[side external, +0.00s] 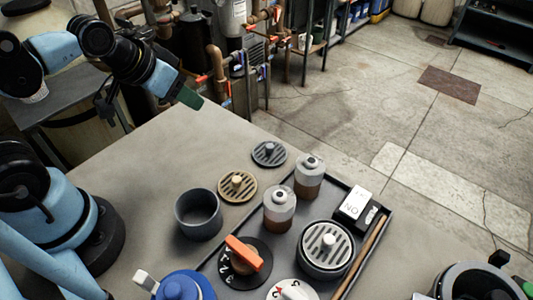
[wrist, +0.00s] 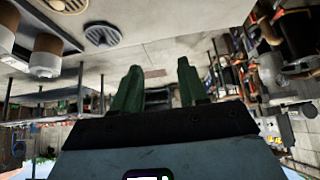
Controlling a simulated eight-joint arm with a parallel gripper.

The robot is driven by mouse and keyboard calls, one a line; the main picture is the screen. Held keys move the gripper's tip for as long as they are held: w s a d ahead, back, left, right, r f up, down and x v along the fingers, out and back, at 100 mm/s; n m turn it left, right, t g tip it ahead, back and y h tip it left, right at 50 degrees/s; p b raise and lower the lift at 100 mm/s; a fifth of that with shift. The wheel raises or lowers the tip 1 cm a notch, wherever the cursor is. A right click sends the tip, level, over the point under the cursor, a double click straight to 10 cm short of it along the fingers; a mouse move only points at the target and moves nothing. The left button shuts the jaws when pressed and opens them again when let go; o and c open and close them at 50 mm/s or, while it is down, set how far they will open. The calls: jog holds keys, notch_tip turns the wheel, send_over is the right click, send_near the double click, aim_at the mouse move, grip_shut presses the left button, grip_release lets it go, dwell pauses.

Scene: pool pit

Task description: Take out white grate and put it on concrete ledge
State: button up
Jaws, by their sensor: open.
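The white grate (side external: 327,243) is round and slotted with a small knob on top. It sits in the mouth of a dark round housing (side external: 326,270) on the right part of a dark tray, in the side external view. The grey concrete ledge (side external: 140,185) spreads around and left of the tray. My gripper (side external: 189,97) is raised above the ledge's far left edge, well away from the white grate. In the wrist view my gripper's green fingers (wrist: 158,72) are apart with nothing between them. I cannot make out the white grate there.
A tan grate (side external: 237,186) and a dark grate (side external: 269,153) lie on the ledge beside an empty dark cup (side external: 198,214). The tray (side external: 379,236) also holds two brown-and-white bottles (side external: 280,210), an orange-handled dial (side external: 245,256) and a small box (side external: 355,205). Pipes stand behind.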

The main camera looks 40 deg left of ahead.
jog(key=shift+o, duration=0.8)
